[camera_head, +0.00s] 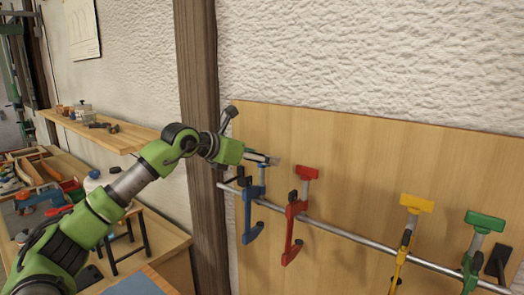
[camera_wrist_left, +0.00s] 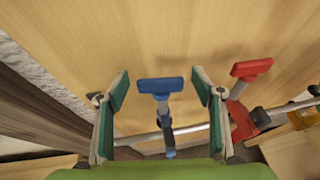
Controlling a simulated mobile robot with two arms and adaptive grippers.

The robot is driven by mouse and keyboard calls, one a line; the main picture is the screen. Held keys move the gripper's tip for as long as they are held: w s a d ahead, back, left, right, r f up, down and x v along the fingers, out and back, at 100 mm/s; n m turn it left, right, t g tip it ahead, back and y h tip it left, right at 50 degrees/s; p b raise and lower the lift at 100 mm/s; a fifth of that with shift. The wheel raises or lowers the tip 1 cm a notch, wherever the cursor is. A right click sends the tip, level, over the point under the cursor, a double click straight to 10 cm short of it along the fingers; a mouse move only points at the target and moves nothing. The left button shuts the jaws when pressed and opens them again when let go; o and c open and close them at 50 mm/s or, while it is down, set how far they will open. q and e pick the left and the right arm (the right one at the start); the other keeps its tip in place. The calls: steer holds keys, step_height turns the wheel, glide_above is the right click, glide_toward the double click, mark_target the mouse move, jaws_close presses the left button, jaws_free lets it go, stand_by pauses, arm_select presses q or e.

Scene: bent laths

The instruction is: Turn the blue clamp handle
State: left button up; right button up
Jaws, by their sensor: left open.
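The blue clamp (camera_head: 251,205) hangs on a metal rail in front of a wooden panel. In the head view its handle is largely hidden by my left gripper (camera_head: 268,159), which is at the top of the clamp. In the left wrist view the blue T-shaped handle (camera_wrist_left: 161,86) shows between the two fingers of my left gripper (camera_wrist_left: 160,92). The gripper is open, with a gap on both sides of the handle. My right gripper is in neither view.
A red clamp (camera_head: 293,216) hangs just right of the blue one, close to my right-hand finger in the wrist view. Yellow (camera_head: 407,230) and green (camera_head: 476,245) clamps hang farther right on the rail (camera_head: 345,234). A dark wooden post (camera_head: 197,90) stands left of the panel.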

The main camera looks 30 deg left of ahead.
arm_select(q)
steer(key=shift+w+d+f, duration=0.1)
steer(key=shift+w+f, duration=0.1)
steer(key=shift+w, duration=0.15)
steer(key=c, duration=1.2)
steer(key=shift+o, duration=0.2)
steer(key=shift+d+f+n+y+b, duration=0.1)
steer(key=shift+f+n+y+b, duration=0.1)
steer(key=shift+n+y+b, duration=0.55)
steer(key=shift+r+b, duration=0.15)
steer(key=shift+b, duration=0.25)
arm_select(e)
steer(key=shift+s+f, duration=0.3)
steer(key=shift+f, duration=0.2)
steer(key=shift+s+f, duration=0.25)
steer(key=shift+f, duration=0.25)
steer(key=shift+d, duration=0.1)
arm_select(q)
steer(key=o, duration=1.2)
steer(key=shift+c, duration=0.2)
